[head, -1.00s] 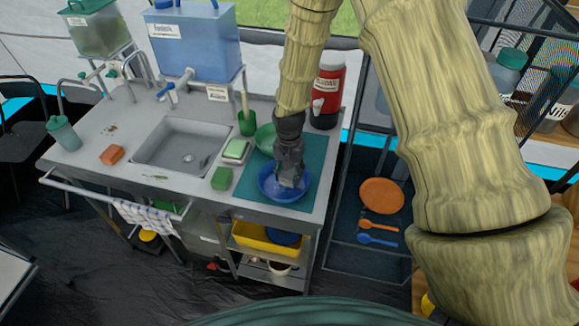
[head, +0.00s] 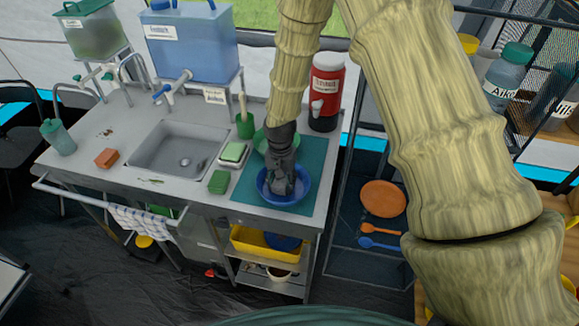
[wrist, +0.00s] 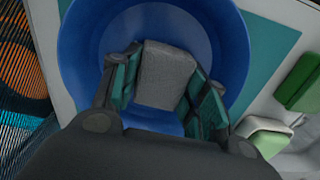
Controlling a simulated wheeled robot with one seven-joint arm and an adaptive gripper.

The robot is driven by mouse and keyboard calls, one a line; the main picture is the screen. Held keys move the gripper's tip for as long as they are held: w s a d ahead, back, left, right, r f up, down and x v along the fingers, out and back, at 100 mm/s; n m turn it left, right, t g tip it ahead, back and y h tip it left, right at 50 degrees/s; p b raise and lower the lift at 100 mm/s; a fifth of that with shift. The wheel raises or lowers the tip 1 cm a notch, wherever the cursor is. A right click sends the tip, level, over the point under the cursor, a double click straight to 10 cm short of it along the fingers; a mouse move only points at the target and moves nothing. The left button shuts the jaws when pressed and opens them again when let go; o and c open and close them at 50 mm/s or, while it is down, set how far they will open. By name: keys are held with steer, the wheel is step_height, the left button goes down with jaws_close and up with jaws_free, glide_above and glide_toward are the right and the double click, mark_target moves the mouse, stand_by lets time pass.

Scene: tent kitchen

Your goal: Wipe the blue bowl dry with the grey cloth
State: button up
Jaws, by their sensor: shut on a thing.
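The blue bowl (head: 304,192) stands on the teal mat (head: 318,158) at the right end of the counter. It also shows in the wrist view (wrist: 82,50), with its open side facing my camera. My gripper (head: 280,188) points down inside the bowl. In the wrist view, my gripper (wrist: 168,88) is shut on the grey cloth (wrist: 166,72), a folded pad held between the two fingers. The cloth is inside the bowl's outline. I cannot tell how firmly it touches the bowl's inner surface.
A green bowl (head: 261,139) stands just behind the blue bowl. A green sponge (head: 219,182) and a soap dish (head: 233,152) lie left of the mat, beside the sink (head: 180,150). A red drink dispenser (head: 325,92) stands at the back right.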

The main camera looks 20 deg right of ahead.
steer(key=shift+s+d+f, duration=0.15)
steer(key=shift+s+d, duration=0.45)
steer(key=shift+d, duration=0.3)
step_height(320, 180, up, 2)
steer(key=shift+d+r+p, duration=0.15)
steer(key=shift+r+p, duration=0.1)
steer(key=shift+p, duration=0.55)
steer(key=shift+s+r+p, duration=0.1)
steer(key=shift+r+p, duration=1.75)
steer(key=shift+r, duration=0.95)
